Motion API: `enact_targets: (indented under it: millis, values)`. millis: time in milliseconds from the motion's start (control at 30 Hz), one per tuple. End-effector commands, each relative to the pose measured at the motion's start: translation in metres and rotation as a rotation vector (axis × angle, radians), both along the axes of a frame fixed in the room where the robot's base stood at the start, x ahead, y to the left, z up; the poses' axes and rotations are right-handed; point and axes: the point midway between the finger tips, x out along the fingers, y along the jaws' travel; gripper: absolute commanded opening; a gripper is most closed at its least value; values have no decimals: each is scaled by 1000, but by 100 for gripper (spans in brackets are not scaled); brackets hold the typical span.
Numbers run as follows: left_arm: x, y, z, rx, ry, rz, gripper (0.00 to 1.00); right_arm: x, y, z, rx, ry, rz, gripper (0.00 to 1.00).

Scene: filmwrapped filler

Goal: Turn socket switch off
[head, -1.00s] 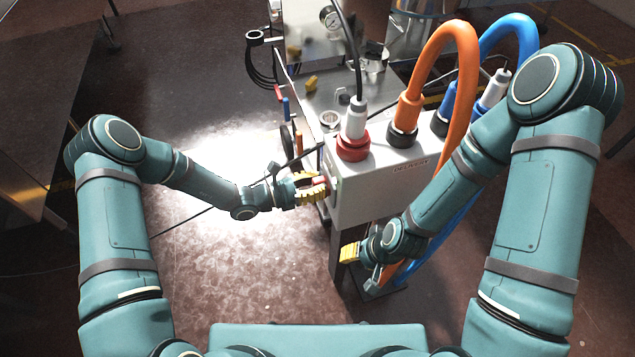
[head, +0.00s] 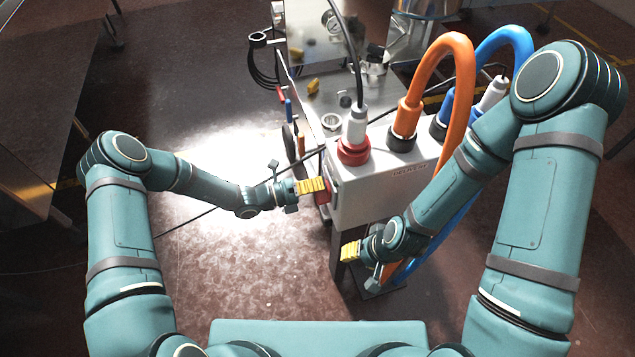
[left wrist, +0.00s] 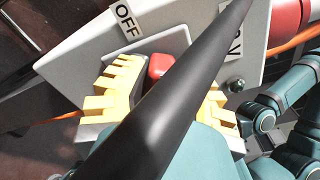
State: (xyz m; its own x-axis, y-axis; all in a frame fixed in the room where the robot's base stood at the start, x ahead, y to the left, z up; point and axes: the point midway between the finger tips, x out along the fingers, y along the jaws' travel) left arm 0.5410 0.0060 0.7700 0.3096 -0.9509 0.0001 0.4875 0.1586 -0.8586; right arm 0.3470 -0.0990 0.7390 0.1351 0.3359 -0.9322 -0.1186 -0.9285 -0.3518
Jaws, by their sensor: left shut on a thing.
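The grey socket box (head: 375,195) stands right of centre in the head view. Its left side carries a red switch knob (left wrist: 160,66), with an OFF label (left wrist: 127,25) above it in the left wrist view. My left gripper (head: 313,186) is at that side, its yellow fingers on either side of the knob and shut on it. A thick black cable (left wrist: 165,95) crosses in front of the wrist camera and hides part of the knob and one finger. My right gripper (head: 350,251) hangs low in front of the box, apart from it; its finger gap is not clear.
A red plug (head: 354,150) with a cable, an orange hose (head: 462,70) and blue hoses rise from the box top. A metal cart (head: 330,90) stands behind. A thin black cable passes near my left wrist. The floor at left is open.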

Motion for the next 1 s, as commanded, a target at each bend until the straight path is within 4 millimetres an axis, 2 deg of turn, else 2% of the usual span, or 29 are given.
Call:
enact_targets:
  millis: [500,1000]
  values:
    - [2,-1,-7,-130,395,-2,0,-1,0,2,0,1,0,47]
    - [2,-1,-9,-173,525,-3,0,-1,0,2,0,1,0,47]
